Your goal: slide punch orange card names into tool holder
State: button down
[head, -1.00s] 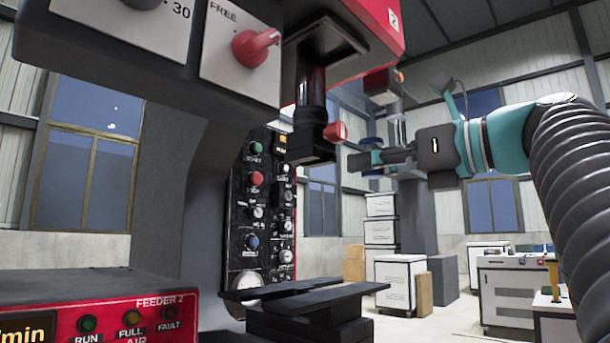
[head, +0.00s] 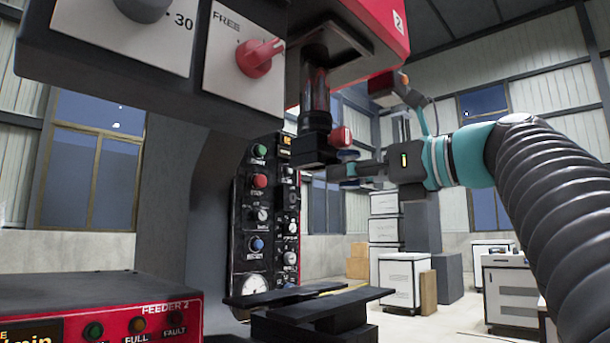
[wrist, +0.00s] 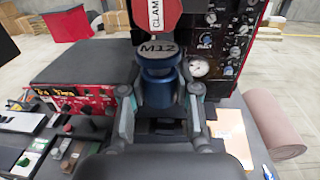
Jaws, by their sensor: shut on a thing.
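My gripper (wrist: 160,112) is shut on a blue punch (wrist: 160,90), whose dark upper part is marked M12. In the head view my gripper (head: 362,170) holds the punch (head: 349,183) upright, with blue showing above and below the fingers. The dark tool holder (head: 314,150) hangs under the red press head, with a red clamp knob (head: 341,136) on its side. In that view the punch appears just right of the holder; whether they touch is unclear. In the wrist view the red clamp knob (wrist: 158,15) shows just beyond the punch. I cannot identify the orange card's writing.
A dark press table (head: 330,302) lies below the holder. A panel of buttons and gauges (head: 268,205) stands behind it. A red feeder box (head: 110,310) is at front left. In the wrist view a pinkish roll (wrist: 275,125) and a pale tan board (wrist: 230,125) lie at right.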

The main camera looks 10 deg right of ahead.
jog(key=shift+w+a, duration=0.35)
jog(key=shift+w, duration=0.05)
jog(key=shift+d+x, duration=0.2)
jog(key=shift+x, duration=2.55)
dwell(1.1)
jog(key=c, duration=0.8)
grip_release()
jog(key=shift+w, duration=0.15)
jog(key=shift+o, duration=0.2)
jog(key=v, duration=1.2)
